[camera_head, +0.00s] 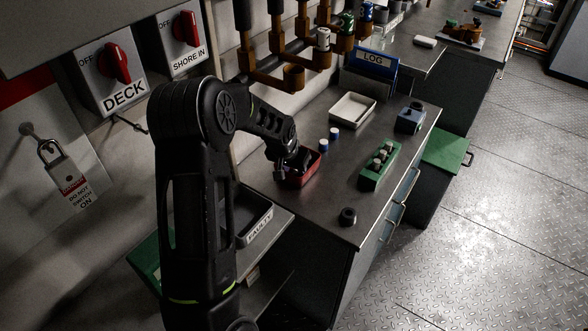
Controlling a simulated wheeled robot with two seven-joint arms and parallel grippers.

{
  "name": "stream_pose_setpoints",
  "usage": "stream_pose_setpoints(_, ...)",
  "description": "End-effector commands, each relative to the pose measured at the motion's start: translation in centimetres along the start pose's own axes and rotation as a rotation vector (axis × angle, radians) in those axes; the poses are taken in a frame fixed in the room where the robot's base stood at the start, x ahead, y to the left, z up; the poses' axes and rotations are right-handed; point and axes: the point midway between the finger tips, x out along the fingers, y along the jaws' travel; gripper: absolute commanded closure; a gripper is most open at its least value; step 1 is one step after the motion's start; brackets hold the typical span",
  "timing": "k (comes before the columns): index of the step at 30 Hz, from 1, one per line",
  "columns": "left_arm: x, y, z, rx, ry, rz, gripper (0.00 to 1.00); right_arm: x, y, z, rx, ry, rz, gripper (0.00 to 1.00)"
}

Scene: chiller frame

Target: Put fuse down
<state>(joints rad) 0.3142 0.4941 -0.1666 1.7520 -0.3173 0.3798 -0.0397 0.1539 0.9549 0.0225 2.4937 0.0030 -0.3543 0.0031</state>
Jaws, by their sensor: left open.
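My left gripper (290,168) is at the left end of a small red bin (313,170) on the steel counter. Its fingers are dark against the bin and look open. I cannot make out a fuse between them, and the arm and gripper hide part of the bin's inside. Two small white-and-blue cylinders, which may be fuses, stand on the counter behind the bin: one nearer (323,146) and one farther (334,134). A grey tray labelled FAULTY (262,226) sits lower, left of the counter, partly hidden by my arm. My right gripper is not in view.
A green block (370,180) with several grey cylinders, a black ring (347,217), a white tray (352,108) and a blue-grey box (410,120) stand on the counter. A blue LOG binder (376,64) is behind. Pipes with coloured cylinders overhang the back.

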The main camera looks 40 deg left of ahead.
Motion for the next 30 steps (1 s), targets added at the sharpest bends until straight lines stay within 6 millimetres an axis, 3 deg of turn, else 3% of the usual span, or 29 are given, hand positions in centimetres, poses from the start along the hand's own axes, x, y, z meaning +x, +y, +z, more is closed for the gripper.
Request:
stream_pose_setpoints(1,-0.3,0.0,-0.1,0.0,-0.002,0.001,0.6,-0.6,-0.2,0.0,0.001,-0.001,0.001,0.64)
stream_pose_setpoints(15,-7.2,0.0,0.0,0.0,0.001,0.0,0.6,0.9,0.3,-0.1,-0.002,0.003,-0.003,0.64)
stream_pose_setpoints(30,-7.8,0.0,0.0,0.0,-0.001,0.0,0.6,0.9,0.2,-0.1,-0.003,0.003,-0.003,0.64)
